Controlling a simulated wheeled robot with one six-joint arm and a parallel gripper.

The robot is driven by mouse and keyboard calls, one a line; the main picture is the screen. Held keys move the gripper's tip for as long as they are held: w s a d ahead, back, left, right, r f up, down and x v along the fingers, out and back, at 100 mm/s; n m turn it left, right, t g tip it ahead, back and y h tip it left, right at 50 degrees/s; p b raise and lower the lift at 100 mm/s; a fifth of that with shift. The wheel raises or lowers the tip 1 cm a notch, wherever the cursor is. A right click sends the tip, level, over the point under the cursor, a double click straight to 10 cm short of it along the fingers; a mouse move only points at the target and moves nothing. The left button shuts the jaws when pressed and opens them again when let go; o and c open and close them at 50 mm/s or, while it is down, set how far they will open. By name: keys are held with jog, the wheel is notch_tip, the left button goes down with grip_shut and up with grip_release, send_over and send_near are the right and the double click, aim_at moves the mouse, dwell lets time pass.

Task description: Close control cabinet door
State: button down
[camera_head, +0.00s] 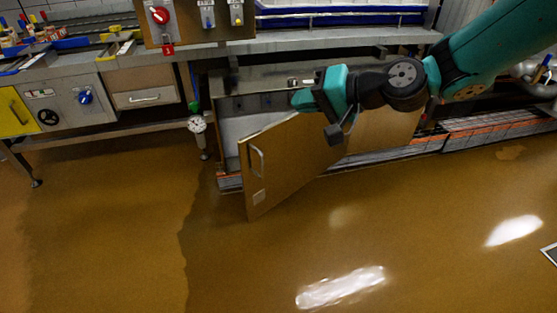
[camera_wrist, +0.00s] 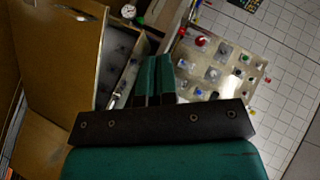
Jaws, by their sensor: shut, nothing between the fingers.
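The control cabinet door (camera_head: 290,160) is brown and stands partly open, swung out over the floor. Its pale handle (camera_head: 256,160) is near the free left edge. The cabinet opening (camera_head: 235,120) shows grey and dark inside, left of the door. My gripper (camera_head: 300,99) is teal, points left and is at the height of the door's top edge; whether it touches the door I cannot tell. In the wrist view the door (camera_wrist: 60,45) fills the left side, and my gripper's fingers (camera_wrist: 153,78) are together and empty, with the cabinet's interior (camera_wrist: 118,70) to their left.
A steel bench (camera_head: 320,40) runs above the cabinet. A panel with a red knob (camera_head: 160,15) stands over it; knobs also show in the wrist view (camera_wrist: 215,68). A round gauge (camera_head: 197,124) hangs left of the opening. The brown floor (camera_head: 380,220) before the door is clear.

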jog(key=w+f+m+t+y+b, duration=0.1)
jog(key=w+f+m+t+b, duration=0.4)
jog(key=f, duration=0.8)
jog(key=m+t+b, duration=0.2)
jog(key=m+b, duration=0.2)
jog(key=b, duration=0.3)
send_near(273, 129)
jog(key=shift+h, duration=0.3)
jog(key=b+x, duration=0.2)
jog(key=x, duration=0.4)
jog(key=shift+a+r, duration=0.15)
jog(key=shift+a, duration=0.25)
jog(key=shift+w+a+r+b, duration=0.1)
jog(key=shift+w+a+b, duration=0.25)
jog(key=shift+w, duration=0.1)
